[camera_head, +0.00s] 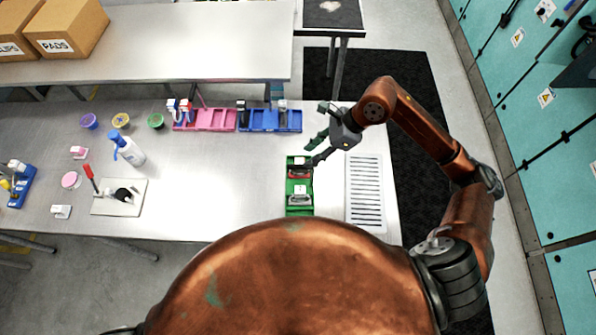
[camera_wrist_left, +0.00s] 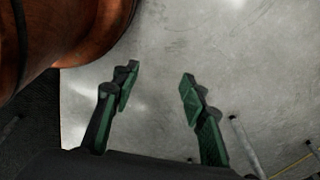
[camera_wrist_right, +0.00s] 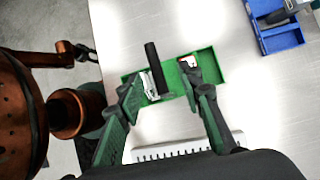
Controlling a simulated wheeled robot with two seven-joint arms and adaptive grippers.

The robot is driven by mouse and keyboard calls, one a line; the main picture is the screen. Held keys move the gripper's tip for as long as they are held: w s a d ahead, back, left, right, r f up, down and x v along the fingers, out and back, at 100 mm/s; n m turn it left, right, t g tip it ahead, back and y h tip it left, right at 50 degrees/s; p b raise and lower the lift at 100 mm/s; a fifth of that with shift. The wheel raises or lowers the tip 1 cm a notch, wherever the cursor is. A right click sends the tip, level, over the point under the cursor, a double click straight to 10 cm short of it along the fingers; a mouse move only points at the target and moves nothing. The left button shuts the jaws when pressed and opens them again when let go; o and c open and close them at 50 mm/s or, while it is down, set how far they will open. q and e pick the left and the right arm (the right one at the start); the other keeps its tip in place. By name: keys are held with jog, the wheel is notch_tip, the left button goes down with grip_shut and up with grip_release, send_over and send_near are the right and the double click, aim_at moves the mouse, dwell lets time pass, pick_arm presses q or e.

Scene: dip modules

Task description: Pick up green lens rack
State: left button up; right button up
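The green lens rack (camera_head: 299,210) lies on the table right of centre, long side running away from me. It holds a red-and-white module at its far part and a white module (camera_head: 300,194) at its near part. In the right wrist view the rack (camera_wrist_right: 207,66) lies beyond my fingers. My right gripper (camera_head: 317,149) is open above the rack's far end; its fingers (camera_wrist_right: 163,88) stand wide apart and appear empty. Whether they touch the rack cannot be told. My left gripper (camera_wrist_left: 157,88) is open and empty over bare floor; it is not seen in the head view.
A white slotted panel (camera_head: 365,190) lies right of the rack. Pink (camera_head: 205,120) and blue (camera_head: 270,120) racks stand at the back. A white bottle (camera_head: 129,150), small colored cups and a board with a red-handled tool (camera_head: 118,197) are on the left. The table middle is clear.

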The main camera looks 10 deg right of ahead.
aim_at(300, 165)
jog(key=shift+s+f+n, duration=0.1)
jog(key=shift+n, duration=0.2)
pick_arm(q)
jog(key=s+r+p, duration=0.1)
jog(key=s, duration=0.6)
pick_arm(e)
jog(key=shift+s+a+f, duration=0.1)
jog(key=shift+a+f, duration=0.3)
jog(key=shift+f, duration=0.25)
jog(key=shift+s+a+f, duration=0.1)
jog(key=shift+a+f, duration=0.3)
jog(key=shift+f, duration=0.2)
jog(key=p+x, duration=0.1)
jog(key=x, duration=0.1)
jog(key=shift+w+a+f+p, duration=0.1)
jog(key=shift+f+p, duration=0.15)
jog(key=shift+p, duration=0.05)
jog(key=shift+a+f, duration=0.35)
jog(key=shift+f, duration=0.25)
jog(key=shift+w+f, duration=0.1)
jog(key=shift+f, duration=0.05)
jog(key=c, duration=0.7)
grip_shut()
pick_arm(q)
jog(key=w, duration=0.1)
jog(key=w+r, duration=0.1)
jog(key=w, duration=0.2)
jog(key=shift+a+r, duration=0.1)
jog(key=shift+r, duration=0.2)
